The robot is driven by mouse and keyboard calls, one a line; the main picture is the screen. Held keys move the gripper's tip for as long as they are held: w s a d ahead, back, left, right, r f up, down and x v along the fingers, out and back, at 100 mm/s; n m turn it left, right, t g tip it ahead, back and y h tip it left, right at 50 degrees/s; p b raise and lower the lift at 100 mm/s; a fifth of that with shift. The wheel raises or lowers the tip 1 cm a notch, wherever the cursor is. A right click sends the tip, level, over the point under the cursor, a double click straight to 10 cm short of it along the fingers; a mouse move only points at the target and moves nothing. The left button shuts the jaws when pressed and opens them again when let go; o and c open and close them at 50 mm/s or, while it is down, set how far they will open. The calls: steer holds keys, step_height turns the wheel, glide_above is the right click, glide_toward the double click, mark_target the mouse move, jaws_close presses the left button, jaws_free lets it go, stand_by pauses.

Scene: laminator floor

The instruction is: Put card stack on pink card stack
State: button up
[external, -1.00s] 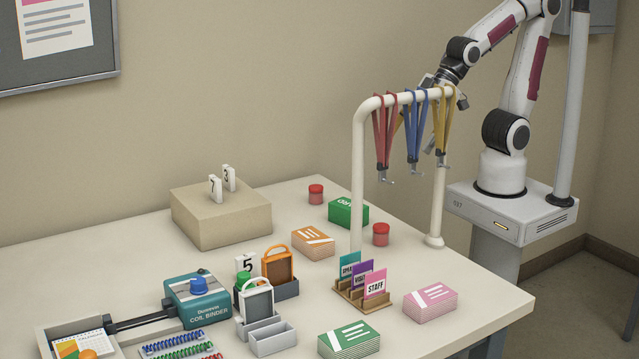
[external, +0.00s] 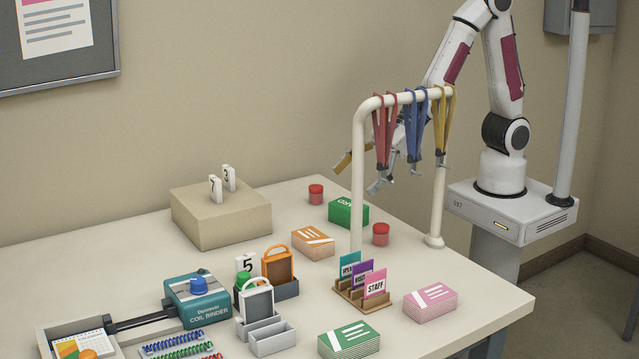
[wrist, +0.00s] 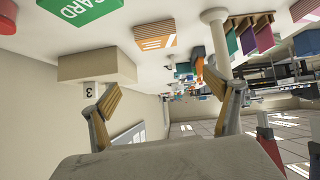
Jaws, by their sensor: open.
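The pink card stack (external: 430,303) lies at the right front of the table. An orange card stack (external: 313,243) lies mid-table, a green card stack (external: 348,341) lies at the front edge, and another green stack (external: 348,212) lies at the back. My gripper (external: 361,173) is open and empty, in the air above the back of the table, partly behind the lanyards. In the wrist view my gripper (wrist: 162,92) has its fingers spread, with the orange stack (wrist: 155,34) and a green stack (wrist: 82,9) beyond them, apart from them.
A white rail (external: 358,180) with red, blue and yellow lanyards (external: 441,125) stands near my gripper. A beige block (external: 221,219) with number tags is at the back left. Red-lidded jars (external: 380,236), a badge holder (external: 362,292) and a coil binder (external: 200,297) also stand on the table.

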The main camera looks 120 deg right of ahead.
steer(key=t, duration=0.2)
glide_toward(311, 237)
steer(key=shift+w+y, duration=0.4)
steer(key=shift+w, duration=0.4)
steer(key=shift+w+f+t, duration=0.15)
steer(key=shift+f+t, duration=0.35)
steer(key=shift+f, duration=0.4)
steer(key=shift+w, duration=0.1)
steer(key=shift+x, duration=1.25)
steer(key=shift+d+x, duration=0.15)
steer(key=shift+x, duration=0.65)
steer(key=shift+d+x, duration=0.1)
steer(key=shift+x, duration=1.65)
